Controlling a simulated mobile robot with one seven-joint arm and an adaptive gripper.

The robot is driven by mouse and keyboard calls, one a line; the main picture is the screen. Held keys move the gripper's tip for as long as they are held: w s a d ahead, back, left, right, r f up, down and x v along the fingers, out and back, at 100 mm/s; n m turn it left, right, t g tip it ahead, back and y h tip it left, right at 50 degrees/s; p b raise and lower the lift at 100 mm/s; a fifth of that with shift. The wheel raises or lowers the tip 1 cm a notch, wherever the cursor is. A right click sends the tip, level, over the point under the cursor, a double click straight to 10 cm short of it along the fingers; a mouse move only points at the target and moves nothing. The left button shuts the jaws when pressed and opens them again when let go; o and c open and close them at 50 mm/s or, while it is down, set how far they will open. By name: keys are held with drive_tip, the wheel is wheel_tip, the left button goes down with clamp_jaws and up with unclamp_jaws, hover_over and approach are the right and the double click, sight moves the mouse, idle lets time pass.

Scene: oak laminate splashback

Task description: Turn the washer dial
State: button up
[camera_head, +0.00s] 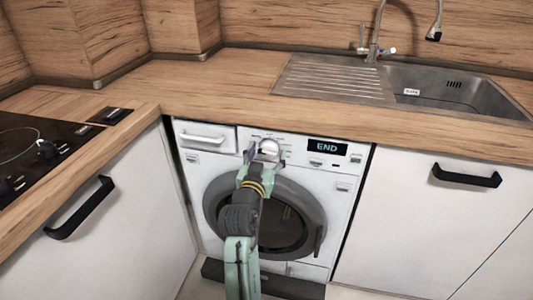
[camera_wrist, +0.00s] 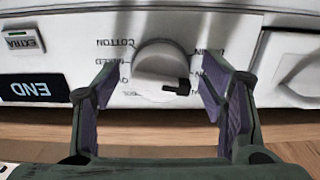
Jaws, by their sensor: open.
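The washer dial (camera_wrist: 160,68) is a round white knob with a black marker, on the white control panel of the washer (camera_head: 347,184). In the head view the dial (camera_head: 268,147) shows just beyond my gripper (camera_head: 262,153). In the wrist view, which is upside down, my gripper (camera_wrist: 160,98) is open, with one purple-padded finger on each side of the dial. The right finger looks close to the dial; I cannot tell whether it touches. Nothing is held. The washer display (camera_head: 327,147) reads END.
The detergent drawer (camera_head: 205,137) is left of the dial. The wooden countertop (camera_head: 215,95) overhangs the washer. White cabinets with black handles (camera_head: 466,175) stand on both sides. A cooktop (camera_head: 45,142) is at left, a sink (camera_head: 450,90) at right.

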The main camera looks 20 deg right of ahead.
drive_tip(key=shift+c, duration=0.2)
drive_tip(key=c, duration=1.1)
drive_tip(key=shift+b, duration=0.35)
drive_tip(key=m+b, duration=0.2)
drive_tip(key=shift+a+f+m, duration=0.1)
drive_tip(key=shift+f+m, duration=0.05)
drive_tip(key=shift+m, duration=0.25)
drive_tip(key=m+b, duration=0.4)
drive_tip(key=shift+m, duration=0.3)
drive_tip(key=m+b, duration=0.3)
drive_tip(key=m, duration=0.1)
drive_tip(key=shift+w+b, duration=0.1)
drive_tip(key=shift+b, duration=0.25)
drive_tip(key=shift+r+m+b, duration=0.2)
drive_tip(key=shift+m+b, duration=1.15)
drive_tip(key=shift+m, duration=0.75)
